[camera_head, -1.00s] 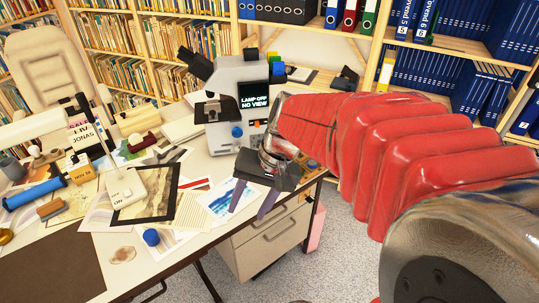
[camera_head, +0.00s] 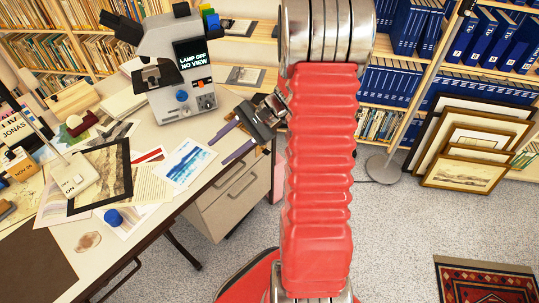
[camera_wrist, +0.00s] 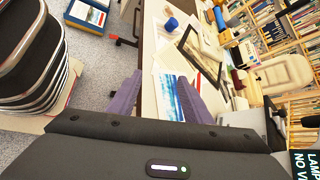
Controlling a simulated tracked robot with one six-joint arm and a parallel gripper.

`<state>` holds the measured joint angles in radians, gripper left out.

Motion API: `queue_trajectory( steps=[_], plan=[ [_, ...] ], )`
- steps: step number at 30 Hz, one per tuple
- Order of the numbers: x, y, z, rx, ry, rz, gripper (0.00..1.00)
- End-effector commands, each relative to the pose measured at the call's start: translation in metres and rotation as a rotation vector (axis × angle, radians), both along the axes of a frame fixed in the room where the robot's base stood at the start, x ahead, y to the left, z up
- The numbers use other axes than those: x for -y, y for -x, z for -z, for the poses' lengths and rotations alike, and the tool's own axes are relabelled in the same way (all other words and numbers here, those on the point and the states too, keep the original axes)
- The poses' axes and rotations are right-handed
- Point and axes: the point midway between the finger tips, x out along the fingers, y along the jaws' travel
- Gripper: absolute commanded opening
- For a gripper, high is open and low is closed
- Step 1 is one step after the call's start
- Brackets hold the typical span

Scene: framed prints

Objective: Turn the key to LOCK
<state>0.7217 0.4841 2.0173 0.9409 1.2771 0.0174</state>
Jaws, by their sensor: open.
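I cannot make out a key or a LOCK marking in any view. My gripper (camera_head: 219,152) is open and empty over the right edge of the desk (camera_head: 150,215), its two purple fingers apart and pointing left. In the wrist view, my gripper (camera_wrist: 159,76) has the desk top and a blue watercolour print (camera_wrist: 167,95) between and beyond its fingers. A drawer unit (camera_head: 222,213) with handles stands below the desk's right end, partly hidden by my red arm. The area right behind my gripper and arm is hidden.
A microscope (camera_head: 172,62) stands behind the gripper, its screen reading LAMP OFF NO VIEW. Prints, a dark frame (camera_head: 126,168) and a blue knob-like object (camera_head: 113,217) lie on the desk. Framed pictures (camera_head: 473,147) lean at the right. The grey floor between has free room.

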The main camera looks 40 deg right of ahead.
Motion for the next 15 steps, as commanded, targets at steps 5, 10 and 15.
queue_trajectory(
  steps=[5,10,15],
  plan=[
    [0.034,-0.01,0.029,-0.021,-0.126,0.137,0.45],
    [0.067,-0.016,0.057,-0.029,-0.24,0.268,0.45],
    [0.102,-0.018,0.088,-0.03,-0.353,0.402,0.45]
  ],
)
